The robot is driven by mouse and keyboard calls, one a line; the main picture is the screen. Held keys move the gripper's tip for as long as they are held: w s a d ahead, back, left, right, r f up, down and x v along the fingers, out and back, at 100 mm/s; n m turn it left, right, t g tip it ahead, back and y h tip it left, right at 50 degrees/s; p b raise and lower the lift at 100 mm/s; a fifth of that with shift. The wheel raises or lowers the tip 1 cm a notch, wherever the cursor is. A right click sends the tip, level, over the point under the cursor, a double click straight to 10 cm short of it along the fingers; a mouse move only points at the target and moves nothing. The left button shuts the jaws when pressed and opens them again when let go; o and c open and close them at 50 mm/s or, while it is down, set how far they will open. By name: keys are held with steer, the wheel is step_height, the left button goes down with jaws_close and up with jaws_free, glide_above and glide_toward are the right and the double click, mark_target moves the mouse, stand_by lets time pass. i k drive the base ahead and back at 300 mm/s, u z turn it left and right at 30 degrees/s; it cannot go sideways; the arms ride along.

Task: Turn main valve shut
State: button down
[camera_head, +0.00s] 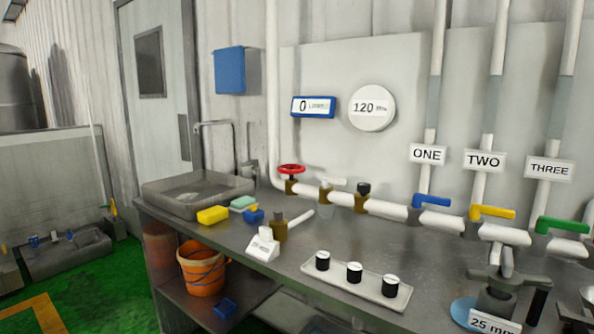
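A red handwheel (291,169) sits on a brass valve body at the left end of the white horizontal pipe (386,208), above the back of the bench. No label names it as the main valve, but it is the only round red wheel in view. Its spokes are too small to tell how far it is turned. To its right on the pipe are a brass fitting with a pale lever (335,183) and one with a black knob (363,188). My gripper is not in view.
Blue (431,201), yellow (493,212) and green (560,225) levers stand along the pipe under signs ONE, TWO and THREE. A sink (160,198), yellow sponge (212,215), brass-bodied fitting (280,230) and tray (393,301) with black-sided pots occupy the bench. A metal fixture (497,287) stands front right.

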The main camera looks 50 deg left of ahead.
mark_target(291, 170)
steer(key=u, duration=1.8)
steer(key=k, duration=1.05)
steer(key=u, duration=0.9)
steer(key=i, duration=1.2)
steer(key=z, duration=0.35)
